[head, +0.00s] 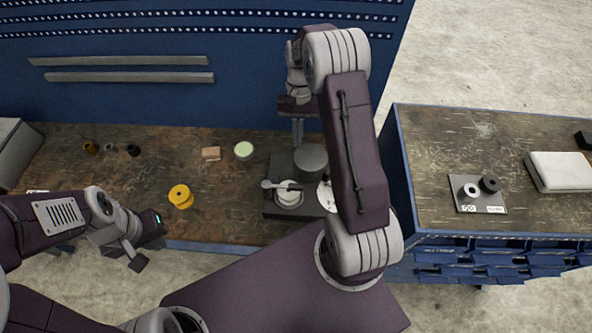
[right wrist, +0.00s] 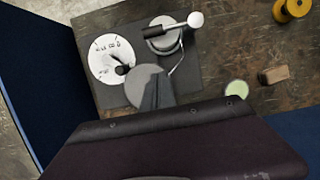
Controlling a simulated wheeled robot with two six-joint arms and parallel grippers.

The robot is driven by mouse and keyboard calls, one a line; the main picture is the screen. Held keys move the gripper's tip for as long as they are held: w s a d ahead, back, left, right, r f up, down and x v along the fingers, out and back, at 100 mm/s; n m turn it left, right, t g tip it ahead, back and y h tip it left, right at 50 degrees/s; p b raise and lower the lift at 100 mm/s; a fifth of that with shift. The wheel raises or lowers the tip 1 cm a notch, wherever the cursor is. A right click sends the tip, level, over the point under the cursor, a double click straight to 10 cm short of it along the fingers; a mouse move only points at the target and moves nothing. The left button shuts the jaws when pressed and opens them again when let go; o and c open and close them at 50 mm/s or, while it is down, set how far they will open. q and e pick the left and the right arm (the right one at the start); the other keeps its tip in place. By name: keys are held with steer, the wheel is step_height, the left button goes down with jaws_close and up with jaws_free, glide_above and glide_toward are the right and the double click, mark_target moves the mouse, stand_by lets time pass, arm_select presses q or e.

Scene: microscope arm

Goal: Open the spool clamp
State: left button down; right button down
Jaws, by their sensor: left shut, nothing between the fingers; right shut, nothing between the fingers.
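The spool clamp (head: 287,198) sits on a dark base plate (head: 270,211) near the middle of the bench. Its lever lies across the round top, with a pale knob (head: 266,184) at the left end. In the right wrist view the clamp (right wrist: 163,40) shows at the top, its lever reaching right to a white knob (right wrist: 195,20). My right gripper (head: 298,137) is shut and empty, behind the clamp near a grey cylinder (head: 311,160). My left gripper (head: 137,261) is shut and empty, low at the bench's front edge, well left of the clamp.
A white marked dial (right wrist: 112,60) lies beside the clamp; my right arm partly covers it in the head view. A yellow spool (head: 180,196), tan block (head: 211,153) and pale green dish (head: 243,150) stand left. A side cabinet holds a plate (head: 478,204) with two rings.

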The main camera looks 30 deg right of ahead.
steer(key=s+a+f+p, duration=0.1)
steer(key=f, duration=0.1)
steer(key=s+a+f+p, duration=0.1)
steer(key=s+f, duration=0.1)
steer(key=f, duration=0.1)
steer(key=s+a+f+p, duration=0.1)
steer(key=s+f+p, duration=0.1)
steer(key=f, duration=0.1)
steer(key=shift+f, duration=0.25)
steer(key=shift+s+a+f, duration=0.2)
steer(key=shift+s+a, duration=0.15)
steer(key=shift+s, duration=0.3)
